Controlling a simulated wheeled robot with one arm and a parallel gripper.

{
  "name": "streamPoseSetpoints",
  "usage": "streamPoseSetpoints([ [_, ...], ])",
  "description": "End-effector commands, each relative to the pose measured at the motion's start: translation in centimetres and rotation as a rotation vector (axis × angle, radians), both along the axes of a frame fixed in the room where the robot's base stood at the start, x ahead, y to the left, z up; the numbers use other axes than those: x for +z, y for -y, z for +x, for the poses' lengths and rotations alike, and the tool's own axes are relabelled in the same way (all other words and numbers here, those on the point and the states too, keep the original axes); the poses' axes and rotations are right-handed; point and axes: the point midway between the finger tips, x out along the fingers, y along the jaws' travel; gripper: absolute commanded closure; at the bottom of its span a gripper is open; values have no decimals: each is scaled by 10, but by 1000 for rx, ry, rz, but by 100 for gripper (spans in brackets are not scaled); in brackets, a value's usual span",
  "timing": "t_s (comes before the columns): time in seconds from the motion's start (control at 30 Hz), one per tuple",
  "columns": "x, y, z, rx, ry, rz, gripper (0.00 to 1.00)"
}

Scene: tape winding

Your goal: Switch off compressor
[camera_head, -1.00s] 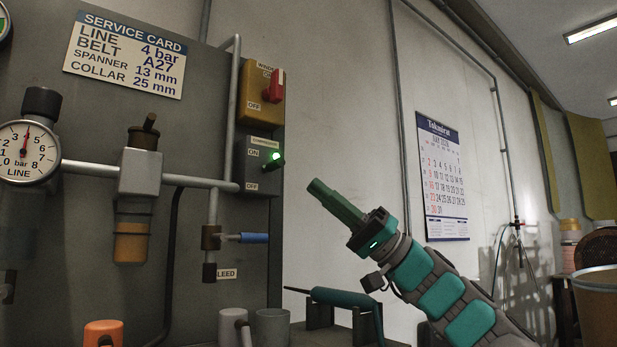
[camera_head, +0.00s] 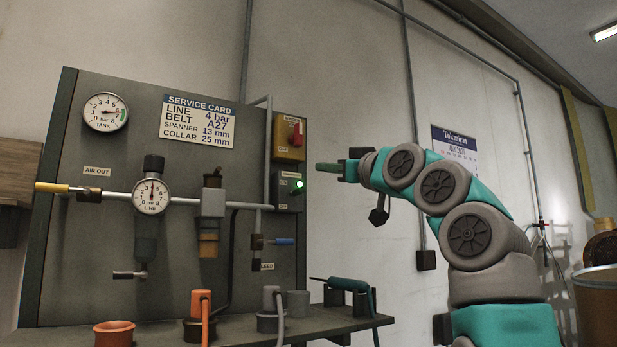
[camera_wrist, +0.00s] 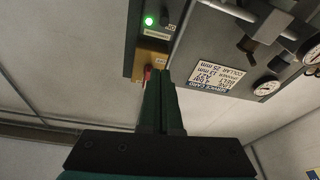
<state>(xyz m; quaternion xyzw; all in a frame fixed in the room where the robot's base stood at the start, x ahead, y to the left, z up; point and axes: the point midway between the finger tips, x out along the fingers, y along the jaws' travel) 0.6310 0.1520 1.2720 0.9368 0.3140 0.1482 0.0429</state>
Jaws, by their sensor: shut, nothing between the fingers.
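The compressor switch is a grey box (camera_head: 288,191) with ON and OFF labels on the right edge of the panel. Its green lamp (camera_head: 299,184) is lit, and a small dark lever shows beside it. In the wrist view the lamp (camera_wrist: 148,21) also glows, and the scene appears turned over. My gripper (camera_head: 320,167) is shut and empty. It points left, level with the gap between this box and the yellow box above, and looks just right of the panel edge. Its exact distance from the switch is unclear.
A yellow box (camera_head: 283,150) with a red lever (camera_head: 296,133) sits just above the grey box. A pipe, a valve with a blue handle (camera_head: 284,241) and gauges fill the panel. Cups and a teal tool (camera_head: 348,284) are on the bench below.

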Motion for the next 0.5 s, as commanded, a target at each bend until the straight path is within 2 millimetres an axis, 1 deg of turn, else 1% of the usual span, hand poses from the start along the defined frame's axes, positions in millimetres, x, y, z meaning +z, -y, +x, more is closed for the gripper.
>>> streamPoseSetpoints([
  [0.13, -1, -4, 2, -15, 16, -16, 100],
  [0.5, 1, -6, 4, -15, 15, -16, 100],
])
